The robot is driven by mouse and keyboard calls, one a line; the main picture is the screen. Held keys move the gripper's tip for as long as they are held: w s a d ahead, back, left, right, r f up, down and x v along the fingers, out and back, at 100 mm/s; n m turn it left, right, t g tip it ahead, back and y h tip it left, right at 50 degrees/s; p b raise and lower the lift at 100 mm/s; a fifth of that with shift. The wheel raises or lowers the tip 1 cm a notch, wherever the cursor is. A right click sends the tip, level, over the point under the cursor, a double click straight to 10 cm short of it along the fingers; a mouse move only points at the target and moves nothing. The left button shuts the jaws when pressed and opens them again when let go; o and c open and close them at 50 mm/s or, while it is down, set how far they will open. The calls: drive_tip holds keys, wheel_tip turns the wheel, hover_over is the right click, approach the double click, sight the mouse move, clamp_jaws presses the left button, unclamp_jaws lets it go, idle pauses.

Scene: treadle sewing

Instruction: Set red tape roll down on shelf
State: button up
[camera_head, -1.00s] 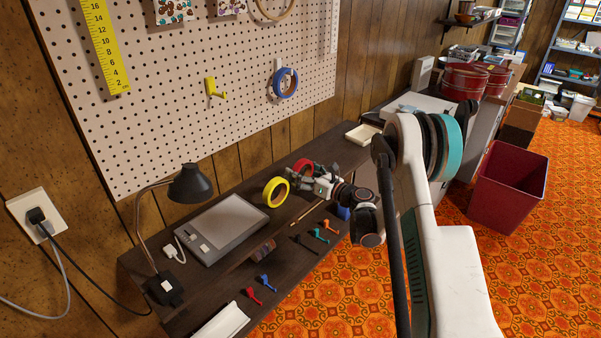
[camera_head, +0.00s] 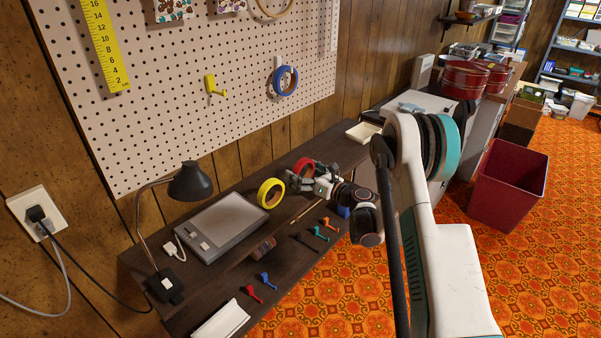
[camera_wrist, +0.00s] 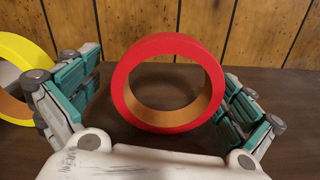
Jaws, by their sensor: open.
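The red tape roll (camera_wrist: 128,88) stands upright on its edge on the dark wooden shelf (camera_wrist: 285,95) in the wrist view. In the head view the red tape roll (camera_head: 304,164) is partly hidden by my gripper, beside the yellow tape roll. My gripper (camera_wrist: 168,90) is open, with one finger to the left of the red roll and one to the right. There is a small gap at the left finger; the right finger is very close to the roll, and I cannot tell if it touches. The gripper also shows in the head view (camera_head: 305,180).
The yellow tape roll (camera_head: 270,193) stands left of the red one, near my left finger. A grey tablet (camera_head: 222,228) and a black lamp (camera_head: 190,183) are further left. A cream tray (camera_head: 362,133) lies to the right. Pegboard (camera_head: 215,110) and wood wall stand behind.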

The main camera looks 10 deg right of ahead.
drive_tip(key=v, duration=1.2)
